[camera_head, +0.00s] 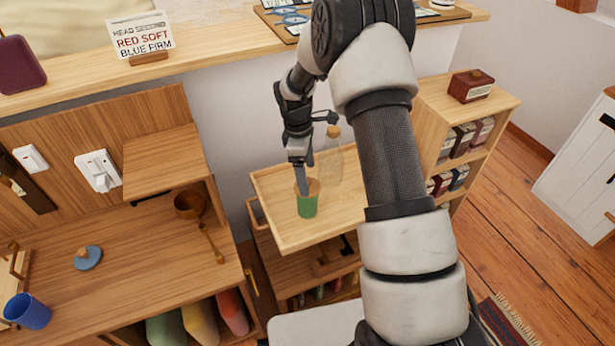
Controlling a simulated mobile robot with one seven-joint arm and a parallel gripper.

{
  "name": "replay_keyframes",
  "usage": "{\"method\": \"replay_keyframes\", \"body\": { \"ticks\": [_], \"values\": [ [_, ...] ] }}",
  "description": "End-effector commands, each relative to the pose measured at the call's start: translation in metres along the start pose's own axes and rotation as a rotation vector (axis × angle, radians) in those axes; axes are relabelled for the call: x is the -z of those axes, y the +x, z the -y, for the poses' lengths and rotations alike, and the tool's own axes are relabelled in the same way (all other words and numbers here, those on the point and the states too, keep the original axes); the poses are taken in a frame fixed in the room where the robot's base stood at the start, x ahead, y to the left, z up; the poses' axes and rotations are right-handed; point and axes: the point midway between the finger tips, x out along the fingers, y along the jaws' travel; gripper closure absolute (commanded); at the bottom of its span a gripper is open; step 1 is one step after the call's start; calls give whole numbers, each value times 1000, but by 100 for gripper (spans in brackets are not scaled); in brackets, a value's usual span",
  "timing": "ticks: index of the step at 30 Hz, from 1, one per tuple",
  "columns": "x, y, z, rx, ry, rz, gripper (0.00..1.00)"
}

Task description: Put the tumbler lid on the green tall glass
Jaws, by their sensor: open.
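The green tall glass (307,206) stands upright on the light wooden tray-like top in the middle. Its upper part looks brownish and is partly hidden by my gripper. My gripper (302,184) is open and points down, with its visible fingertip at the glass's rim; I cannot tell whether it touches. A round blue lid with a green knob (88,257), which looks like the tumbler lid, lies on the wooden counter at the left, well away from my gripper.
A clear corked bottle (331,160) stands right behind the glass, close to my gripper. A blue cup (27,311), a brown bowl (190,204) and a wooden spoon (212,243) are on the left counter. The tray's raised rim (305,241) borders its front.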

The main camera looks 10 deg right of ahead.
Motion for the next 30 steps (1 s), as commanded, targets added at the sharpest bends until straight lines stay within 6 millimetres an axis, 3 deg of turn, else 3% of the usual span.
{"method": "replay_keyframes", "body": {
  "ticks": [3,9,17,20,25,30],
  "values": [
    [0,-32,-1,-4,1,-2,20],
    [0,-73,-1,-3,1,-2,20],
    [-1,-101,0,-3,5,-1,20],
    [-6,-122,5,-23,42,-8,20],
    [-32,-196,37,-104,235,-51,20],
    [-68,-264,96,-183,505,-137,20]
  ]
}}
